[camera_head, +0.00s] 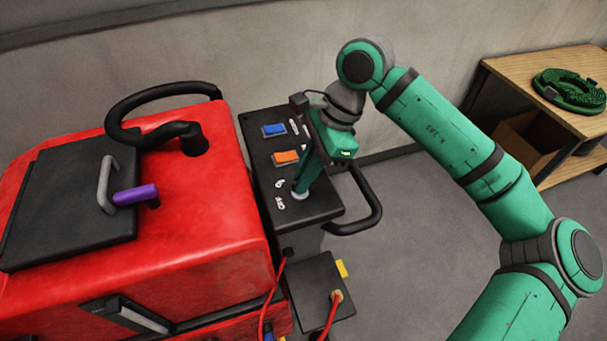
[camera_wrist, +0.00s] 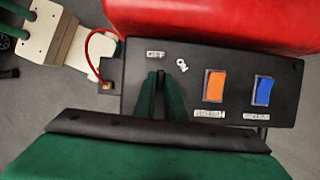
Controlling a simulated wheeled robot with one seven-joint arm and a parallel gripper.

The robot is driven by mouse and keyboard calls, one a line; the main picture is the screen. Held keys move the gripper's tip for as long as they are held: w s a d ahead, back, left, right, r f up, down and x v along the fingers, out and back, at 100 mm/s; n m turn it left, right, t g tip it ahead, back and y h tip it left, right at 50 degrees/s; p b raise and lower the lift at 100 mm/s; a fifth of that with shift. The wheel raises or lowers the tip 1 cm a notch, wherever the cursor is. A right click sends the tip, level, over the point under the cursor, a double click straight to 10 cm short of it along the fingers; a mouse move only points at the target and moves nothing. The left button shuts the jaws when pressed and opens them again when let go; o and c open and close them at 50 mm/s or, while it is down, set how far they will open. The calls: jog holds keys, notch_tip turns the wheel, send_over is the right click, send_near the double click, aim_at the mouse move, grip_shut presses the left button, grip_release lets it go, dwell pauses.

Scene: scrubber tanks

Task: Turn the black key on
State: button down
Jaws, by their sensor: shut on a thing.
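My gripper (camera_head: 300,191) reaches down onto the black control panel (camera_head: 255,150) beside the red machine. In the wrist view its two green fingers (camera_wrist: 160,80) are shut on the black key (camera_wrist: 160,77). Only a thin dark sliver of the key shows between the fingers, and they hide the rest. The fingers and sliver line up roughly with the white OFF label (camera_wrist: 155,54). The white ON label (camera_wrist: 182,65) is a little to the right of that line. In the head view the key is hidden behind the fingers.
An orange switch (camera_wrist: 214,86) and a blue switch (camera_wrist: 263,91) sit on the same panel. A black curved handle (camera_head: 372,205) stands out close to my gripper. A red cable (camera_head: 331,315) plugs in below the panel. A wooden bench (camera_head: 520,72) with a green coiled hose (camera_head: 570,90) is at right.

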jog(key=m+t, duration=0.1)
jog(key=m, duration=0.1)
jog(key=m+t, duration=0.1)
jog(key=m, duration=0.2)
jog(key=shift+s+m, duration=0.2)
jog(key=shift+m, duration=0.1)
jog(key=m+t, duration=0.1)
jog(key=m, duration=0.2)
jog(key=m+t+h, duration=0.1)
jog(key=m, duration=0.2)
jog(key=shift+s, duration=0.15)
dwell(0.4)
jog(key=c, duration=1.8)
grip_release()
jog(key=shift+v, duration=5.4)
